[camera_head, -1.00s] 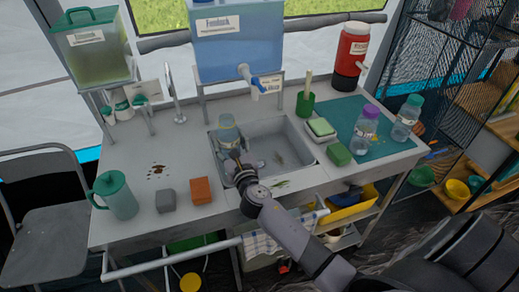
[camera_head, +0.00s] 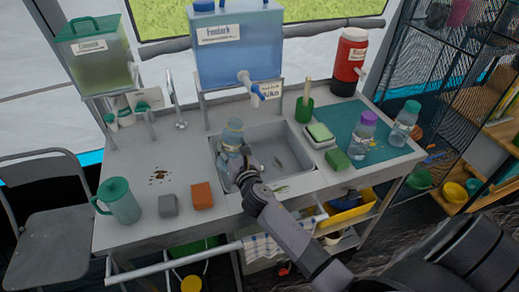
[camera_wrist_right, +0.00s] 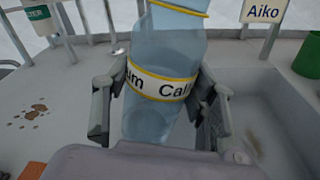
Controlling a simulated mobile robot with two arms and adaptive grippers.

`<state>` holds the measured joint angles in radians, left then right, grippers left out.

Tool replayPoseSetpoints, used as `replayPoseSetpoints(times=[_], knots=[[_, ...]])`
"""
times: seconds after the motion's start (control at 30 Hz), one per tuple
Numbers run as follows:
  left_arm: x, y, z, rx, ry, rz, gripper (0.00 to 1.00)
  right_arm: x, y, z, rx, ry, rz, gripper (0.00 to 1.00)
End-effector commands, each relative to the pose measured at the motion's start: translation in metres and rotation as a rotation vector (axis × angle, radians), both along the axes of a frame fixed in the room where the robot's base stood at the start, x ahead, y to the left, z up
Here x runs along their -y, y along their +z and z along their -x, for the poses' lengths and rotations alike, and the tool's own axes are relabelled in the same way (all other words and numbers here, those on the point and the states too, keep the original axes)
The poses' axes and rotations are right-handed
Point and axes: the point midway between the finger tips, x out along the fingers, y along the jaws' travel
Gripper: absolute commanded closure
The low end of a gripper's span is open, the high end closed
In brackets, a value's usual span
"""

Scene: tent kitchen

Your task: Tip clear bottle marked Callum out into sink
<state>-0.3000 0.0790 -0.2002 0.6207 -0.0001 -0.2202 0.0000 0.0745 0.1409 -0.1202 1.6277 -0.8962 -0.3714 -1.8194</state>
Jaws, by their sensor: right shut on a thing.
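The clear bottle marked Callum (camera_head: 231,134) is bluish and see-through, with a white label edged in yellow. My right gripper (camera_head: 236,163) is shut on it and holds it at the left side of the sink (camera_head: 300,158). In the right wrist view the bottle (camera_wrist_right: 165,50) stands between the two fingers, its top leaning slightly right, with "Callum" partly readable on the label. Its top end is cut off there. I cannot tell whether its base touches anything. Some stains show on the sink floor. My left gripper is not in view.
A blue water tank (camera_head: 238,45) with a tap stands behind the sink. Right of it are a green sponge (camera_head: 337,159), a purple-capped bottle (camera_head: 362,137) and a green-capped bottle (camera_head: 404,124). A teal jug (camera_head: 120,200) and two blocks stand at the left front.

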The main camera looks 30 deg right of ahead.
Motion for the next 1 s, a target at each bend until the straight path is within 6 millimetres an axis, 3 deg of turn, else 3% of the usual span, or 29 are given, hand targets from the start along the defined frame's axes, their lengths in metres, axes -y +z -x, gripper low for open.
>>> replayPoseSetpoints(times=[0.53, 0.77, 1.0], knots=[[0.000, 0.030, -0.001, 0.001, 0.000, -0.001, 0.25, 0.014, 0.000, -0.001, -0.020, -0.001, -0.353, 0.79], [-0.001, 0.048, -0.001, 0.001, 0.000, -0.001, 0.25, 0.012, 0.010, -0.001, -0.028, 0.000, -0.504, 0.79], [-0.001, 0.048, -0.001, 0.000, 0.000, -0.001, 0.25, 0.007, 0.003, -0.001, -0.037, 0.000, -0.660, 0.79]])
